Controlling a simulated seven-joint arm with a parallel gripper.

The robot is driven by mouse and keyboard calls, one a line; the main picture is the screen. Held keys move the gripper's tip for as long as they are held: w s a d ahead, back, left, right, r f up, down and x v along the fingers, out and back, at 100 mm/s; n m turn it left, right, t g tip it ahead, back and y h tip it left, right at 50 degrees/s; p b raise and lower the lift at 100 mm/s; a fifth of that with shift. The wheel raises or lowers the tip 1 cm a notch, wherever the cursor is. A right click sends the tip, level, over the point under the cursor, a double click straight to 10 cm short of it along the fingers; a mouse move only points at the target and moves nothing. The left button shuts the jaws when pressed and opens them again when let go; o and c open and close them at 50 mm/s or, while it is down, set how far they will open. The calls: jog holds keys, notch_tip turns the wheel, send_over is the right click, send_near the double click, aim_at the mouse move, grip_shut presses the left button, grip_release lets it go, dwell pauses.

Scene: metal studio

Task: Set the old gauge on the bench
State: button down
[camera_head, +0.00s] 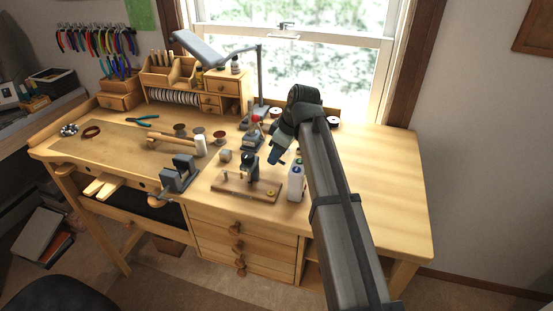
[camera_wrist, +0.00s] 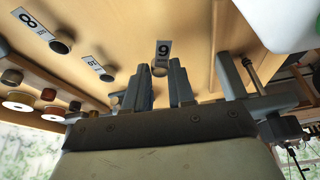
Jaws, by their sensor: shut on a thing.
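My gripper (camera_head: 276,158) hangs above the middle of the bench (camera_head: 375,165), behind a white bottle. In the wrist view its two dark fingers (camera_wrist: 165,88) are close together with a narrow gap. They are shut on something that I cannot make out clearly. I cannot pick out the old gauge with certainty in either view.
A white bottle (camera_head: 296,182) and a wooden board (camera_head: 235,187) with a dark stand (camera_head: 251,165) are close to my gripper. A vise (camera_head: 180,175) is at the front edge. A lamp (camera_head: 200,48) and small drawers (camera_head: 228,90) stand behind. The bench's right side is clear.

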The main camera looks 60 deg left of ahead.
jog(key=shift+f, duration=0.95)
jog(key=shift+f, duration=0.1)
jog(key=c, duration=1)
grip_release()
jog(key=shift+o, duration=0.2)
jog(key=v, duration=1.2)
